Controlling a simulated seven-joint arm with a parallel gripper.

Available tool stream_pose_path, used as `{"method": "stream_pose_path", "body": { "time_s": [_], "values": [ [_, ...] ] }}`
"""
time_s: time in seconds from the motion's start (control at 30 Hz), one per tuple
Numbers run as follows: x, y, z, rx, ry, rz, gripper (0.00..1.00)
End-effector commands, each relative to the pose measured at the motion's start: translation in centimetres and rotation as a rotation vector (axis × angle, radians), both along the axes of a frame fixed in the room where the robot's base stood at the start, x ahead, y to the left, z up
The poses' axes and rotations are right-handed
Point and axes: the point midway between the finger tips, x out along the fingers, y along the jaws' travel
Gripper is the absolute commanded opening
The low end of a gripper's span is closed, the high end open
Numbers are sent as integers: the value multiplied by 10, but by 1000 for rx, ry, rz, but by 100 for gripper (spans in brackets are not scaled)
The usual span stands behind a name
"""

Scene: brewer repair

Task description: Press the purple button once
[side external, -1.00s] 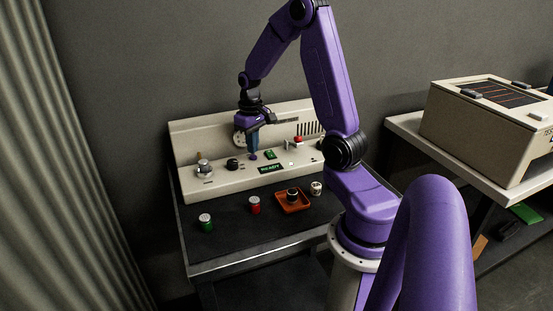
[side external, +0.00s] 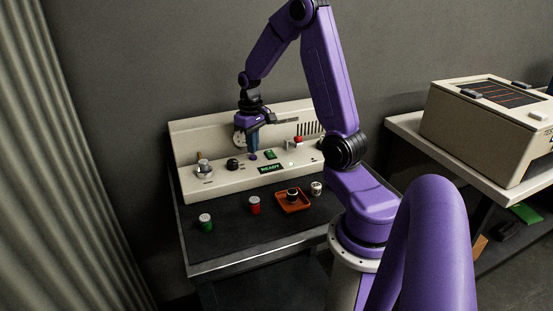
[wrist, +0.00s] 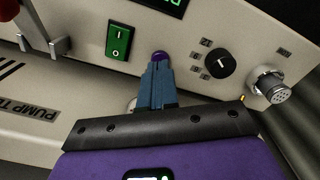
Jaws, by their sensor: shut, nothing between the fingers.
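The purple button (wrist: 160,55) is a small round dome on the brewer's sloped panel in the wrist view. It sits right at the tips of my gripper (wrist: 158,66), between the green rocker switch and the black knob. My gripper is shut and empty, pointing at the button; whether it touches the button I cannot tell. In the side external view my gripper (side external: 252,150) points down at the panel, with the purple button (side external: 253,157) just below its tips. The beige brewer (side external: 215,178) stands at the back of the dark table.
The green rocker switch (wrist: 119,41), black knob (wrist: 219,62) and silver knob (wrist: 270,88) flank the button. A green display (side external: 270,168) reads READY. In front lie a green-labelled can (side external: 206,223), a red can (side external: 255,205) and an orange tray (side external: 281,206).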

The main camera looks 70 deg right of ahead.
Motion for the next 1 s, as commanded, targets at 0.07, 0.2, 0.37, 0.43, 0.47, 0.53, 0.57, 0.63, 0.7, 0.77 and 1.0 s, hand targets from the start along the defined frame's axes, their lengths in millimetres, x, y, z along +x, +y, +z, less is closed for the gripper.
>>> {"method": "stream_pose_path", "body": {
  "time_s": [0.07, 0.2, 0.37, 0.43, 0.47, 0.53, 0.57, 0.63, 0.7, 0.77, 1.0],
  "values": [
    [0, 0, 0, 0, 0, 0, 0],
    [0, 0, 0, 0, 0, 0, 0],
    [0, 0, 0, 0, 0, 0, 0],
    [0, 0, 0, 0, 0, 0, 0],
    [0, 0, 0, 0, 0, 0, 0],
    [0, 0, -1, 0, 0, 0, 0],
    [0, 0, -2, 0, 0, 0, 0],
    [0, 0, -4, 0, 1, 0, 0],
    [0, 0, -5, 1, 2, 0, 0],
    [0, 0, -7, 1, 2, 0, 0],
    [0, 0, -13, 0, 0, 0, 0]
  ]
}}
